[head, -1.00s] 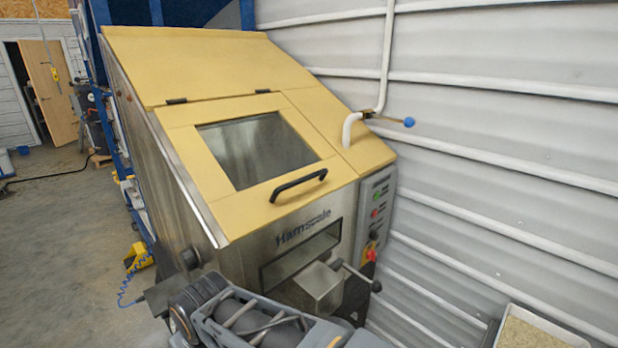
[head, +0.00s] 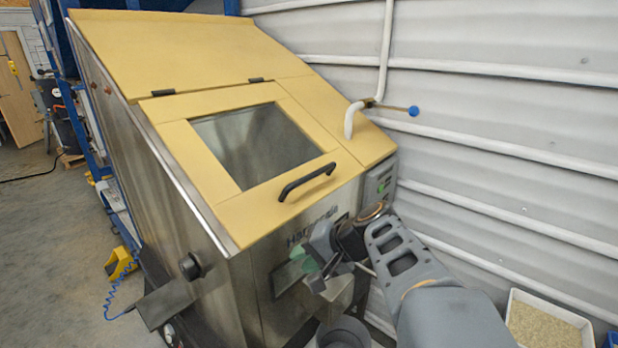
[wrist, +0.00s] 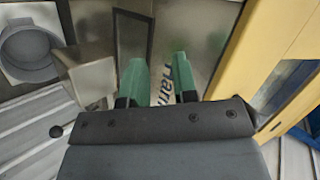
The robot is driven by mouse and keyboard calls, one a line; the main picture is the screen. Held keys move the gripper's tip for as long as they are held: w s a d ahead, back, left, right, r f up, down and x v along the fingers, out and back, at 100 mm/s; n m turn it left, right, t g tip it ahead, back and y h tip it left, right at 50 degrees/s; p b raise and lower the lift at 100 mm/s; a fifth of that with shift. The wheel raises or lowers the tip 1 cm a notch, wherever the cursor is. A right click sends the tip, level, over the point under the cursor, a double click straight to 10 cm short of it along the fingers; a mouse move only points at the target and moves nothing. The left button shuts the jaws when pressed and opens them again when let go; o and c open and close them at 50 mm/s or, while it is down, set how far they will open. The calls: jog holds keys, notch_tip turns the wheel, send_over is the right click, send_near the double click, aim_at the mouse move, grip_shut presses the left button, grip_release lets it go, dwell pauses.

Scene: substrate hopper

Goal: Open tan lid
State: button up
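The tan lid (head: 173,140) lies shut on the sloped front of the hopper, framing a clear window (head: 250,142). Two dark hinges join its top edge to the upper tan panel. A black bar handle (head: 306,181) sits near its lower edge. My gripper (head: 318,268) is in front of the steel face below the handle, apart from it. In the wrist view my gripper (wrist: 160,80) has two green fingers with a gap between them and nothing in it. The lid's tan edge (wrist: 258,58) shows at right in that view.
The steel hopper body (head: 200,232) stands beside a corrugated wall (head: 500,125). A white pipe with a blue-knobbed valve (head: 413,111) is right of the lid. A steel chute (wrist: 88,78) shows at left in the wrist view. A tray of grain (head: 545,328) is at lower right.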

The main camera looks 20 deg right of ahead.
aim_at(312, 178)
jog(key=w+d+r+m+t, duration=0.45)
jog(key=d+r+t, duration=0.35)
jog(key=d+r, duration=0.35)
jog(key=shift+m+t, duration=0.25)
jog(key=shift+t, duration=0.05)
jog(key=x, duration=0.4)
jog(key=p+x, duration=0.1)
jog(key=x, duration=0.3)
jog(key=p+x, duration=0.1)
jog(key=x, duration=0.3)
jog(key=shift+w+f, duration=0.3)
grip_shut()
